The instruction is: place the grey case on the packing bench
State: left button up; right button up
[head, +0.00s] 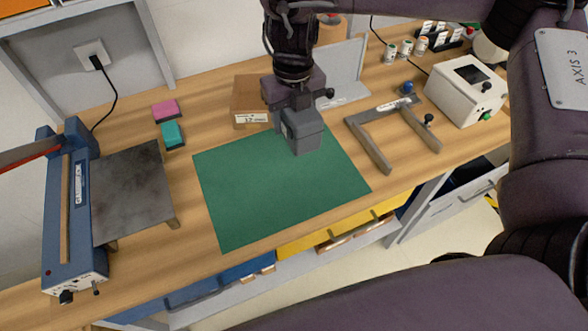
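The grey case (303,138) is a small boxy block at the upper right part of the green mat (270,190) on the wooden packing bench (205,265). My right gripper (294,110) comes down from above and is shut on the top of the case. The gripper hides part of the case's top. I cannot tell whether the case's underside touches the mat or is just above it. My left gripper is not in view.
A cardboard box (248,102) stands just behind the case. A grey U-shaped frame (374,149) and a white device (463,90) are to the right. A blue sealer (70,220) with a dark plate (130,190) is at left. The mat's left and front parts are clear.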

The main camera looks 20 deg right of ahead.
jog(key=b, duration=0.1)
send_over(293, 177)
notch_tip(293, 177, down, 14)
jog(key=shift+r, duration=0.1)
jog(key=shift+w+f+b, duration=0.1)
jog(key=shift+f+b, duration=0.25)
jog(key=shift+f, duration=2.15)
jog(key=shift+f, duration=0.1)
jog(key=o, duration=1.3)
